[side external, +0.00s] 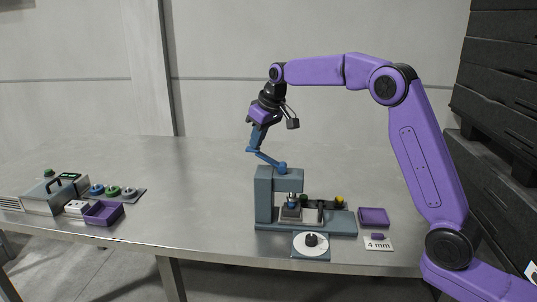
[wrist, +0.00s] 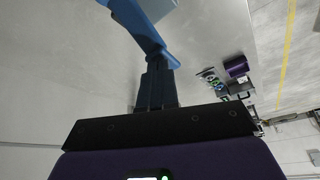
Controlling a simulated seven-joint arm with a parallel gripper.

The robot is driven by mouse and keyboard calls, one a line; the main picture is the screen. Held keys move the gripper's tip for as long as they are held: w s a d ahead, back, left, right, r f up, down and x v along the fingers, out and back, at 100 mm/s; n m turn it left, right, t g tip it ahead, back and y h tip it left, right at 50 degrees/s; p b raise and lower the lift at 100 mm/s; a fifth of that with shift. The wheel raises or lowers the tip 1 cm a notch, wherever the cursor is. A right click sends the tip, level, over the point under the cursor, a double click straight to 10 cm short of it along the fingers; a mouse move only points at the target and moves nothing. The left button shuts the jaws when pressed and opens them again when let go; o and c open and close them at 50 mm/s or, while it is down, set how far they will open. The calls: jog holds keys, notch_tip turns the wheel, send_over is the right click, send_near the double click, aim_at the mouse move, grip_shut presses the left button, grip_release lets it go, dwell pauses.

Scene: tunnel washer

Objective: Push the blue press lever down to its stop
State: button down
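The blue press lever (side external: 267,158) is on top of the grey-blue press (side external: 264,196). It slopes up and left from its pivot to its free end. My gripper (side external: 254,146) points down at that free end, with its fingertips at or just above it. In the wrist view the two dark fingers (wrist: 157,66) are together with no gap visible between them. The blue lever (wrist: 138,22) runs from beside the fingertips toward the top left. I cannot tell for certain whether fingertips and lever touch.
At far left are a grey device (side external: 42,196), a purple bin (side external: 104,213) and coloured rings (side external: 113,190). The table's middle is clear.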

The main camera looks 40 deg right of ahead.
jog(key=shift+f, duration=0.25)
jog(key=shift+w+a+f, duration=0.15)
jog(key=shift+w+f, duration=0.05)
jog(key=shift+f, duration=0.15)
jog(key=shift+a+f, duration=0.1)
jog(key=shift+f, duration=0.15)
dwell(0.3)
jog(key=shift+w+f, duration=0.1)
jog(key=shift+f, duration=0.65)
jog(key=shift+w+a, duration=0.1)
dwell(0.5)
notch_tip(320, 180, up, 11)
dwell(1.5)
